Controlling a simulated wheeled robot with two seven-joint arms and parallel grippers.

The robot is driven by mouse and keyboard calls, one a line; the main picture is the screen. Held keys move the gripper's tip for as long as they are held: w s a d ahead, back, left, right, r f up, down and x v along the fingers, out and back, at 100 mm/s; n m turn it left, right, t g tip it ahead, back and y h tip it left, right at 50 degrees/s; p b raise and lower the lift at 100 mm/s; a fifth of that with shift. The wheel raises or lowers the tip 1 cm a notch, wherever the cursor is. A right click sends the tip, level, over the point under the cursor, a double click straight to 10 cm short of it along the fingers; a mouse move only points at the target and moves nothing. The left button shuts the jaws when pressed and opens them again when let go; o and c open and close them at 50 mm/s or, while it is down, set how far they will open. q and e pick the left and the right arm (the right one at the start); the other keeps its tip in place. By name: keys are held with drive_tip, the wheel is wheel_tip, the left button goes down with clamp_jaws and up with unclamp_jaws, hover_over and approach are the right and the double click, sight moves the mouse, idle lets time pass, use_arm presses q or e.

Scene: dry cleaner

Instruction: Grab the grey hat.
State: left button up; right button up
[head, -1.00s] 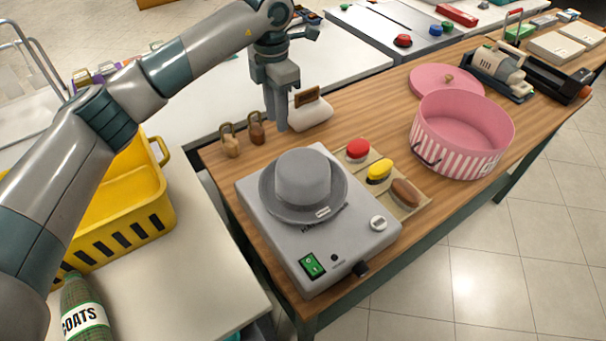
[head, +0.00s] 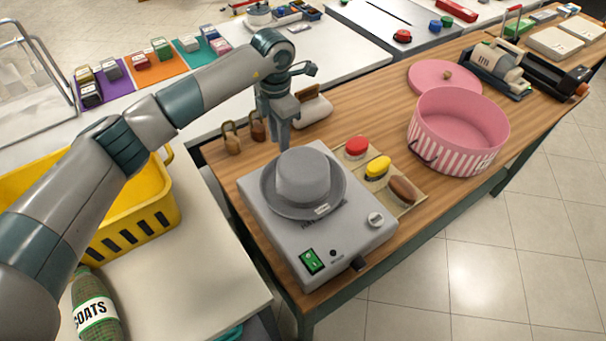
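The grey hat (head: 303,177) sits brim down on a grey machine (head: 316,243) with a green switch, on the wooden table. It has a round flat crown and a small light label on the front of its brim. My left gripper (head: 284,148) points down just behind the hat's far brim, above or close to it. Its fingers line up in this view, so their gap does not show, and I cannot tell whether they touch the brim. My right gripper is not in view.
A tray (head: 407,208) with red, yellow and brown brushes lies right of the machine. A pink striped box (head: 458,135) stands farther right. Two brown weights (head: 232,140) and a white brown-handled object (head: 313,110) are behind. A yellow basket (head: 135,220) stands left.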

use_arm(q)
drive_tip(key=shift+f+p, duration=0.65)
drive_tip(key=shift+p, duration=0.05)
wheel_tip(320, 180, down, 2)
drive_tip(key=shift+f+p, duration=0.1)
drive_tip(key=shift+p, duration=0.35)
drive_tip(key=shift+f, duration=0.55)
clamp_jaws()
